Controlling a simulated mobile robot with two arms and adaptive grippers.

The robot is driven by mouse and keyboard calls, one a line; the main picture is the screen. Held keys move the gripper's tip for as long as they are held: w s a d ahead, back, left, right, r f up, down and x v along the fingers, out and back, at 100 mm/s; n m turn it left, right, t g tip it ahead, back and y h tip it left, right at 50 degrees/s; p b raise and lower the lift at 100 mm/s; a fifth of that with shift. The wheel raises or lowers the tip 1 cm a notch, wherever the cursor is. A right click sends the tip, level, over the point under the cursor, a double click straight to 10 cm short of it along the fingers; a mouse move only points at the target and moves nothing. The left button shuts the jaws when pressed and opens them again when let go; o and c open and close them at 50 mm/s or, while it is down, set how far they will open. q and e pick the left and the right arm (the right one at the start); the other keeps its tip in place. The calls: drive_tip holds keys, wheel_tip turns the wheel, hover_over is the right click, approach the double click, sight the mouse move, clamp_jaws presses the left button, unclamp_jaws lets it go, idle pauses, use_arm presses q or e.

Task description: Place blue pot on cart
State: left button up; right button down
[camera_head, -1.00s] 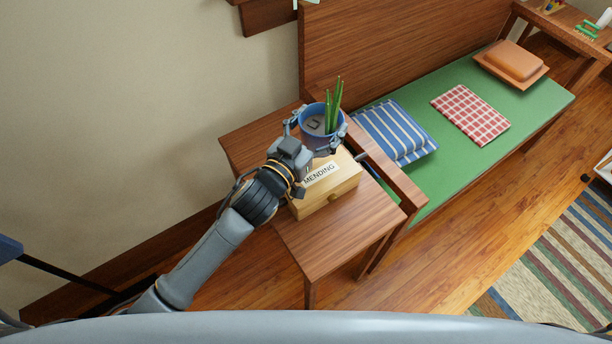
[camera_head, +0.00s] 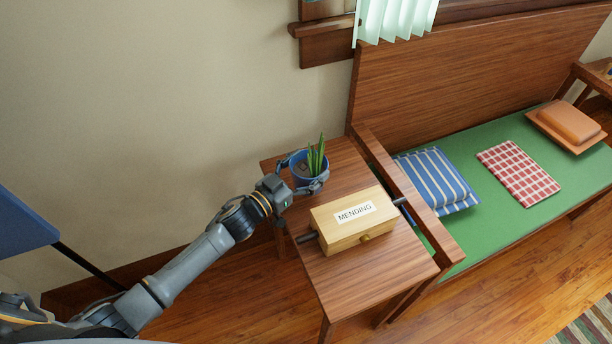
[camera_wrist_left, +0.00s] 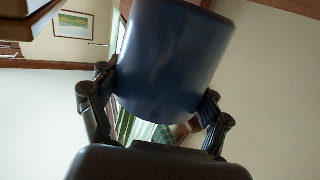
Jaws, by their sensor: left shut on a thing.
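The blue pot (camera_head: 306,182) with green spiky leaves shows in the head view over the back part of the wooden side table, behind the mending box. My left gripper (camera_head: 306,174) is shut on it, a finger on either side. I cannot tell how high it is above the tabletop. In the left wrist view the pot (camera_wrist_left: 172,60) fills the upper middle between the two fingers, and its plant is hidden. I see no cart that I can make out for sure. My right gripper is not in view.
A wooden box (camera_head: 350,220) labelled MENDING stands on the side table (camera_head: 385,265). A green-seated wooden bench (camera_head: 480,200) with cushions adjoins the table on the right. A blue panel (camera_head: 22,225) with a dark leg is at the left edge. The wall is close behind.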

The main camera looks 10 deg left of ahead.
sight(318, 166)
use_arm(q)
drive_tip(key=shift+w+a+f, duration=0.1)
drive_tip(key=shift+a+f, duration=0.1)
drive_tip(key=shift+f, duration=1.55)
drive_tip(key=shift+b, duration=0.35)
drive_tip(key=o, duration=0.9)
drive_tip(key=shift+f, duration=0.2)
drive_tip(key=o, duration=0.4)
drive_tip(key=shift+r, duration=0.15)
